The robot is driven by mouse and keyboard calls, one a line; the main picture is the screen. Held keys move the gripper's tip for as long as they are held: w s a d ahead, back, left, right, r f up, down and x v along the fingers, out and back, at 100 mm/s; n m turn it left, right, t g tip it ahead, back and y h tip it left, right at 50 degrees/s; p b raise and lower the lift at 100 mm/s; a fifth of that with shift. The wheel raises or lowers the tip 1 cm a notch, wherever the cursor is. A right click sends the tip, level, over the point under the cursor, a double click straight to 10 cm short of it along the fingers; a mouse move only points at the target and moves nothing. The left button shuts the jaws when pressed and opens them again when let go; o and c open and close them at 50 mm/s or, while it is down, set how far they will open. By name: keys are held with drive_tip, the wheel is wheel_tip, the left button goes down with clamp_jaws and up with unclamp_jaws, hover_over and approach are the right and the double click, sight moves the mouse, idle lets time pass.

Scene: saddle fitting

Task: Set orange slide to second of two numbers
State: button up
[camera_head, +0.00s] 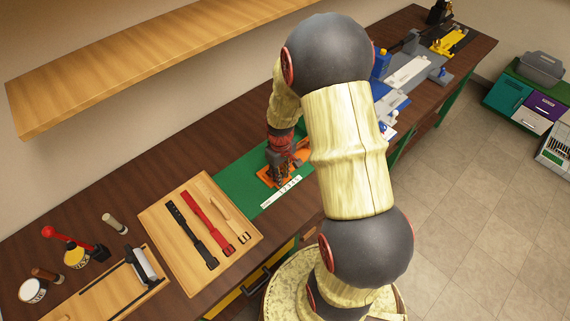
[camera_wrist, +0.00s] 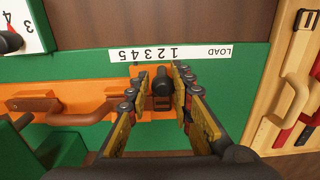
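In the wrist view, the orange slide (camera_wrist: 80,88) lies on a green surface, with a black upright knob (camera_wrist: 161,84) near its right end. A white strip (camera_wrist: 170,53) reading LOAD 1 2 3 4 5 lies beside it, upside down. The knob appears roughly level with the 2; no pointer mark is clear. My gripper (camera_wrist: 162,70) is open, one finger on each side of the knob, with narrow gaps showing. In the head view, my gripper (camera_head: 279,172) hides most of the orange slide (camera_head: 264,180); the strip (camera_head: 281,192) shows in front.
A white numbered card (camera_wrist: 20,25) with 3, 4 and a dark and red part is at the wrist view's upper left. A wooden tray (camera_head: 165,236) holds black, red and tan straps. Blue and grey fixtures (camera_head: 390,98) stand farther along the bench. A shelf (camera_head: 130,62) hangs above.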

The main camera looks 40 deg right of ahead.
drive_tip(key=o, duration=0.3)
drive_tip(key=shift+r, duration=0.15)
drive_tip(key=shift+r+p, duration=2.15)
drive_tip(key=shift+r, duration=0.7)
